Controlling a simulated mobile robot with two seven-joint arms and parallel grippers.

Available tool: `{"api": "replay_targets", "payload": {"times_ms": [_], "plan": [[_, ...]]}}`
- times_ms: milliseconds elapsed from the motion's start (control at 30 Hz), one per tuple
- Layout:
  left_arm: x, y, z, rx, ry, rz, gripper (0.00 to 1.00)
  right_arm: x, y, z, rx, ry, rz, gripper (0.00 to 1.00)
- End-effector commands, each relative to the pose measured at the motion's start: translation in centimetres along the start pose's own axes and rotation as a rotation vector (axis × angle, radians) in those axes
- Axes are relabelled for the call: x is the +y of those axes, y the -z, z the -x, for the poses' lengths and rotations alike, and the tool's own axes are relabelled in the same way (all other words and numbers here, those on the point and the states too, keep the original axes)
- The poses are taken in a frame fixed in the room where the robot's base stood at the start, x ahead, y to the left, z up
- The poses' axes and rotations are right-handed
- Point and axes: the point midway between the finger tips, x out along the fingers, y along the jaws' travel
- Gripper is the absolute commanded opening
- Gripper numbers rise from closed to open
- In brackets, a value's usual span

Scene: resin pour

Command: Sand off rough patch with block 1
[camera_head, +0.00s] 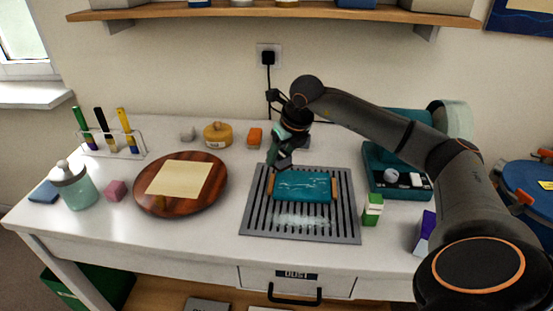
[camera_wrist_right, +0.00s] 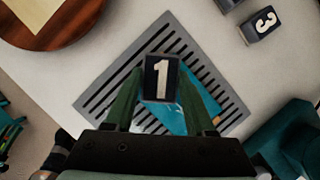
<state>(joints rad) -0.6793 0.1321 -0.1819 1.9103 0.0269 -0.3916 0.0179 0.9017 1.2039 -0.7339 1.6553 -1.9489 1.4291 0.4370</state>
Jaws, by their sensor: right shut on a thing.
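My right gripper (camera_head: 279,158) is shut on block 1, above the back left corner of the teal resin board (camera_head: 303,188). In the right wrist view, block 1 (camera_wrist_right: 161,78), dark with a white "1", sits between the green fingers of the right gripper (camera_wrist_right: 158,86). The board has wooden strips at its left and right ends and lies on a grey slotted grate (camera_head: 257,218). Pale streaks, perhaps the rough patch, show on the board's top. Block 1 partly hides the board (camera_wrist_right: 196,105) in the wrist view. I cannot tell whether they touch. My left gripper is not in view.
A block marked "3" (camera_wrist_right: 262,22) lies beyond the grate in the wrist view. A round wooden board with a paper sheet (camera_head: 180,180) is on the left. A green-white box (camera_head: 373,210) and a teal case (camera_head: 385,186) stand to the right. A shelf (camera_head: 270,11) hangs above.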

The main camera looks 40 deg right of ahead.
Motion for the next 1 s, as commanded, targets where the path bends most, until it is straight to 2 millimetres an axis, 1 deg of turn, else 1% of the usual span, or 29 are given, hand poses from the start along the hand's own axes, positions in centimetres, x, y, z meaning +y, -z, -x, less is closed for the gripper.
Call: {"api": "replay_targets", "payload": {"times_ms": [33,233,667,767,833,967,1000], "plan": [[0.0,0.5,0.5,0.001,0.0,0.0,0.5,-0.3,-0.3,0.8,-0.002,0.001,-0.001,0.03],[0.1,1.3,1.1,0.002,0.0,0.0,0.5,-1.0,-0.8,2.2,-0.001,0.0,-0.002,0.03],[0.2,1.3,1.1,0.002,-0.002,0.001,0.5,-0.9,-0.7,2.2,0.0,-0.005,0.013,0.03],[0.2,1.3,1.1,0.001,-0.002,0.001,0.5,0.1,-0.4,1.9,0.001,-0.036,0.087,0.03],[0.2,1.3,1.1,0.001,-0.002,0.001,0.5,1.4,0.1,1.6,0.002,-0.079,0.188,0.03],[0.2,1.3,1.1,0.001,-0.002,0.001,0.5,4.9,1.2,1.0,-0.001,-0.194,0.458,0.03],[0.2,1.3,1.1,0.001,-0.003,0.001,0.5,6.0,1.6,0.8,-0.001,-0.233,0.552,0.03]]}}
